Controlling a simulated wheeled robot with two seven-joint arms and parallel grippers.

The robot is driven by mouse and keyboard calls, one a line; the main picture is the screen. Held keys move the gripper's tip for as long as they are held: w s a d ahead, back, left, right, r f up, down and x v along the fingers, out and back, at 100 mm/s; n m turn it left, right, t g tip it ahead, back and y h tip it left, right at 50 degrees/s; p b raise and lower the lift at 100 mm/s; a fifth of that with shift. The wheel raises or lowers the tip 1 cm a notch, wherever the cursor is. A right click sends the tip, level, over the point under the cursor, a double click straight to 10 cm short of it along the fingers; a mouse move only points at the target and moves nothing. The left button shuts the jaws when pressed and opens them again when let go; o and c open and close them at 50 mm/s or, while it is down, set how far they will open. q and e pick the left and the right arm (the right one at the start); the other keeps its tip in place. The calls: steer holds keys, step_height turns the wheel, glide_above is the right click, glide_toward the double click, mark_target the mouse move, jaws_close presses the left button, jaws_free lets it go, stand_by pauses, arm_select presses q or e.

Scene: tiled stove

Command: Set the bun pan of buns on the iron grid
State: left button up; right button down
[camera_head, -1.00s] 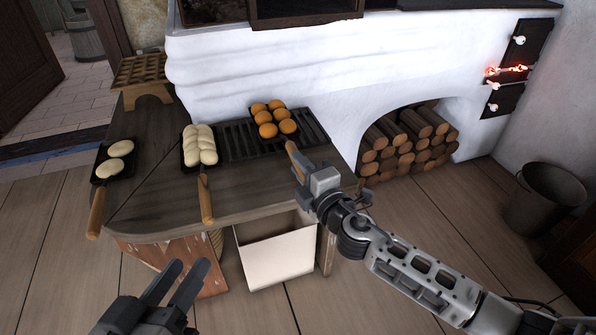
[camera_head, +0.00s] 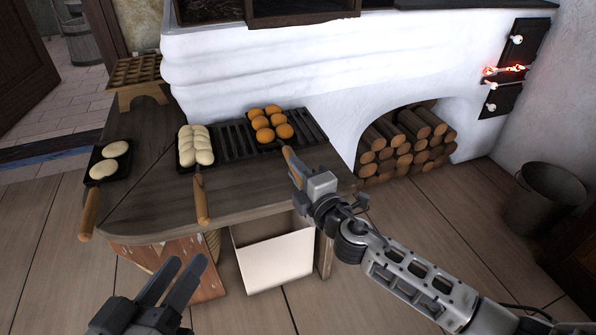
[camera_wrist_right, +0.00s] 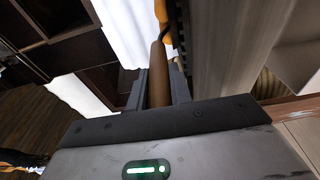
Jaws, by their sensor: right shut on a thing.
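A dark pan with several golden-brown buns (camera_head: 265,134) is over the iron grid (camera_head: 237,128) on the wooden counter. I cannot tell whether the pan touches the grid. My right gripper (camera_head: 294,168) is shut on this pan's wooden handle, which also shows between the fingers in the right wrist view (camera_wrist_right: 158,78). Another pan holds pale joined buns (camera_head: 195,145) at the grid's left end, its handle (camera_head: 201,200) toward me. A third pan with two pale buns (camera_head: 110,160) is at the far left. My left gripper (camera_head: 180,272) is open and empty in front of the counter.
A wooden moulded board on a stand (camera_head: 134,72) is at the counter's back left. The white stove (camera_head: 230,60) rises behind the grid, with stacked firewood (camera_head: 405,145) in its arch. A white box (camera_head: 275,262) stands below the counter and a bucket (camera_head: 545,200) at right.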

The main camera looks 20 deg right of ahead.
arm_select(q)
steer(key=shift+f, duration=0.35)
arm_select(e)
steer(key=c, duration=1.2)
jaws_free()
steer(key=shift+f, duration=0.2)
arm_select(q)
steer(key=shift+s+r, duration=0.1)
steer(key=shift+r, duration=0.15)
steer(key=shift+w+a+r+m+t+h+b, duration=0.1)
steer(key=shift+w+r+m+t+h+b, duration=0.1)
steer(key=shift+w+r+t+b, duration=0.25)
steer(key=shift+w+r+m+t+h+b, duration=0.15)
steer(key=shift+r+m+t+b, duration=0.1)
steer(key=shift+r, duration=0.35)
arm_select(e)
steer(key=v, duration=1.6)
steer(key=shift+a+r, duration=0.1)
arm_select(q)
steer(key=shift+f, duration=0.1)
